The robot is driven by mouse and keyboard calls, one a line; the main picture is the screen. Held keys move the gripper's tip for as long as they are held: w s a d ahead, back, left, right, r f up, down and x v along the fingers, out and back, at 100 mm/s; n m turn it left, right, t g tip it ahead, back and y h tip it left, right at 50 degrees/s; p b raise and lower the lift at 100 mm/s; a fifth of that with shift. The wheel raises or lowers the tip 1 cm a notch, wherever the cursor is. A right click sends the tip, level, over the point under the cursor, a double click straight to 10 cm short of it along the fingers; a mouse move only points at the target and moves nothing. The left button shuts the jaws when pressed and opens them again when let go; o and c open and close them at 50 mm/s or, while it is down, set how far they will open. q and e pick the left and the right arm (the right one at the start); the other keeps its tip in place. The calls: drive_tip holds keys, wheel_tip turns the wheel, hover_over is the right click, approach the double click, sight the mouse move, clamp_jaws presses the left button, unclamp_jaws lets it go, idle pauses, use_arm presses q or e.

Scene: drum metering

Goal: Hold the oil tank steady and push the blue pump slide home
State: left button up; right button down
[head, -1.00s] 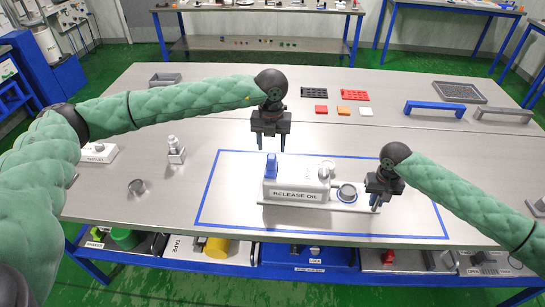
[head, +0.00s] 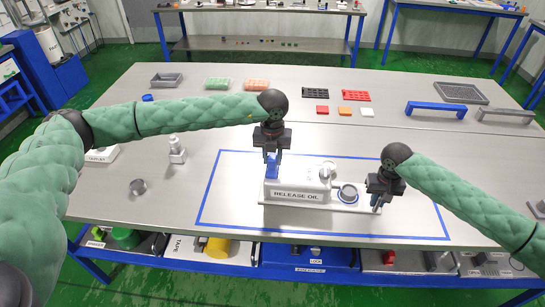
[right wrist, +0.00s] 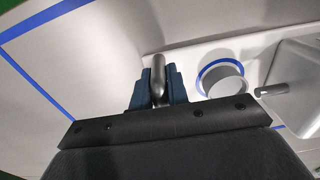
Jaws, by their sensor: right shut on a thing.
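The white oil tank (head: 297,188), labelled RELEASE OIL, stands on a pale base plate inside a blue-taped rectangle. The blue pump slide (head: 271,171) rises at the tank's left end. My left gripper (head: 272,155) is directly above the slide, fingers drawn together and pointing down; whether they touch it is unclear. My right gripper (head: 376,205) is at the base plate's right end. In the right wrist view its fingers (right wrist: 158,95) are shut on a grey rounded handle (right wrist: 158,68). A round blue-ringed cup (head: 347,193) sits between tank and right gripper; it also shows in the right wrist view (right wrist: 221,80).
Red and black trays (head: 313,88), coloured squares and a blue handle-shaped bar (head: 434,107) are farther back. The taped area's front is clear.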

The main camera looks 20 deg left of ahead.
use_arm(q)
clamp_jaws()
drive_tip(key=d, duration=0.4)
drive_tip(key=w+d, duration=0.1)
drive_tip(key=d, duration=0.1)
drive_tip(key=shift+d, duration=0.75)
use_arm(e)
drive_tip(key=shift+a, duration=0.1)
use_arm(q)
drive_tip(key=o, duration=1)
unclamp_jaws()
drive_tip(key=shift+r, duration=0.5)
wheel_tip(320, 180, up, 11)
